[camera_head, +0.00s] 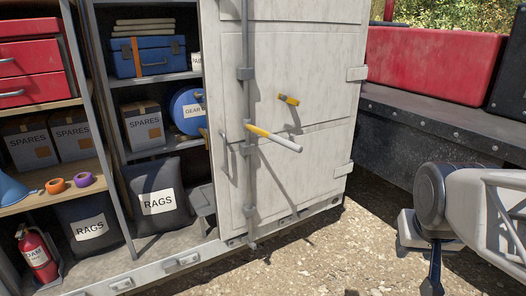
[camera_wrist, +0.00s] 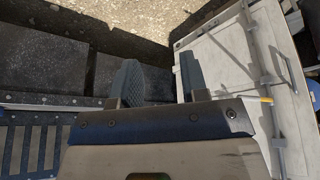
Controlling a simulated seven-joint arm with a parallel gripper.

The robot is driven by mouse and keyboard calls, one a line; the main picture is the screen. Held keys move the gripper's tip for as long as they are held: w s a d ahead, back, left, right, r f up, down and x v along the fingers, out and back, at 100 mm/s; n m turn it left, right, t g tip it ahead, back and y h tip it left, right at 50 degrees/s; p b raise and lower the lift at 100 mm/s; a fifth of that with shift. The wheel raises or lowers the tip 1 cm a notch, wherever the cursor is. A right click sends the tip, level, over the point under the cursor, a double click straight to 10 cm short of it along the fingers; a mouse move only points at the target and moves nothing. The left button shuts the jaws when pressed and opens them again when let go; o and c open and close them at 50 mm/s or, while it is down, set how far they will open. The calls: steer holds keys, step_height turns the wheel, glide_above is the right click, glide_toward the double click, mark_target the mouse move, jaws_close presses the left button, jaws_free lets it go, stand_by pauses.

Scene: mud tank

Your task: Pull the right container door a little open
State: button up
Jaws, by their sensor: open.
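The right container door (camera_head: 310,65) is a worn pale grey panel. It covers the right part of the container and looks closed or nearly so. A vertical locking bar (camera_head: 247,110) runs down its left side. A handle with a yellow grip (camera_head: 273,138) sticks out from the bar. The door (camera_wrist: 215,60) also shows in the wrist view, at the right, with its bars and a bit of yellow at the gripper's edge. My gripper (camera_wrist: 160,82) is open and empty, with two dark fingers apart from the door. In the head view my arm is at lower right, clear of the door.
Open shelves at left hold a blue toolbox (camera_head: 147,57), spares boxes (camera_head: 143,124), rags sacks (camera_head: 158,198) and a fire extinguisher (camera_head: 36,252). A small yellow-tipped catch (camera_head: 289,99) sits on the door. A red box (camera_head: 432,60) rests on a dark ledge (camera_head: 440,120) at right. Gravel before the door is free.

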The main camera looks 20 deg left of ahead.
steer(key=w+a+r+n+t+y, duration=0.1)
steer(key=w+a+t, duration=0.1)
steer(key=w+a, duration=0.7)
steer(key=w+a+n+t+y, duration=0.15)
steer(key=w+a, duration=0.35)
steer(key=w, duration=0.9)
steer(key=w+a+r+n+t+y, duration=0.1)
steer(key=w+a+t, duration=0.2)
steer(key=w+a, duration=0.65)
steer(key=w+a+f+n+t+y, duration=0.1)
steer(key=w+a+f+n+y, duration=0.15)
steer(key=w+a, duration=0.55)
steer(key=w+a+f+n+y, duration=0.1)
steer(key=w+a+f+y, duration=0.3)
steer(key=a, duration=0.5)
steer(key=n+g+y, duration=0.2)
steer(key=n+y, duration=0.2)
steer(key=y, duration=0.1)
glide_toward(226, 153)
steer(key=x, duration=0.3)
steer(key=shift+w+d, duration=0.1)
steer(key=shift+x, duration=3.9)
